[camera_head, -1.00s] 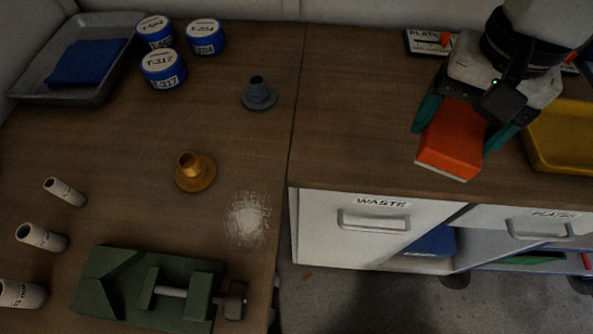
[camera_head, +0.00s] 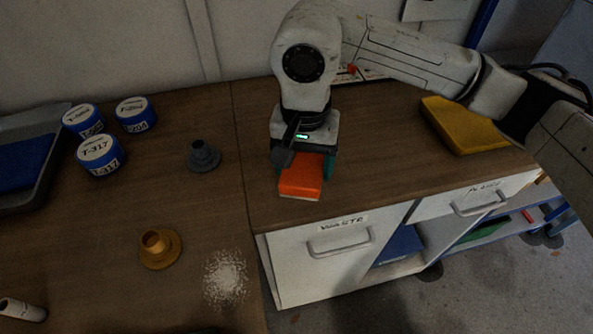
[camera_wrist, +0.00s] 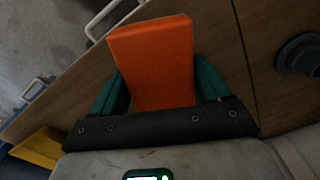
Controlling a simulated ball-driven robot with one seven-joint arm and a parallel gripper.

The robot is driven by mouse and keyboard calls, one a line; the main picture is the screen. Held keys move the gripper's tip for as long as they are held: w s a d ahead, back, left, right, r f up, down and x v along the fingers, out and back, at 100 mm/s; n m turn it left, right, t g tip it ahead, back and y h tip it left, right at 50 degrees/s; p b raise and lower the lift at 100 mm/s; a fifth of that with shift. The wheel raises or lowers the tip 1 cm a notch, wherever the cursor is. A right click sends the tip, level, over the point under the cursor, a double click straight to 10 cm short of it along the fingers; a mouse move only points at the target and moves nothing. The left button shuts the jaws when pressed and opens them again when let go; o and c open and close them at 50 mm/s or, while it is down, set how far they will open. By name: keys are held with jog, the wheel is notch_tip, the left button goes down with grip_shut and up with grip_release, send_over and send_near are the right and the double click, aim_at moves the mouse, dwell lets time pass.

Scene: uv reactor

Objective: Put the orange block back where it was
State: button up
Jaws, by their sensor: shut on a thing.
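The orange block (camera_head: 301,178) is between the green fingers of my gripper (camera_head: 303,164), over the right-hand counter, near its left end and above the waste drawer. In the wrist view the orange block (camera_wrist: 154,60) fills the space between the two green fingers of my gripper (camera_wrist: 160,88), which is shut on it. I cannot tell for certain whether the block's underside touches the counter.
A grey flanged part (camera_head: 203,157), a brass flanged part (camera_head: 159,248) and blue tubs (camera_head: 101,158) stand on the left counter. White granules (camera_head: 226,278) are spilled near its edge. The waste drawer (camera_head: 334,254) is shut.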

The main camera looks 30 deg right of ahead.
aim_at(297, 175)
jog(key=shift+w+a+f, duration=0.2)
jog(key=shift+w+f, duration=0.2)
jog(key=shift+f, duration=0.1)
jog(key=f, duration=0.3)
jog(key=shift+w+a+p, duration=0.1)
jog(key=shift+w+p, duration=0.1)
jog(key=shift+p, duration=0.2)
jog(key=shift+f, duration=0.35)
jog(key=shift+f, duration=0.15)
jog(key=o, duration=1)
jog(key=shift+r, duration=0.3)
notch_tip(297, 175, up, 12)
jog(key=shift+f+b, duration=0.1)
jog(key=shift+b, duration=0.5)
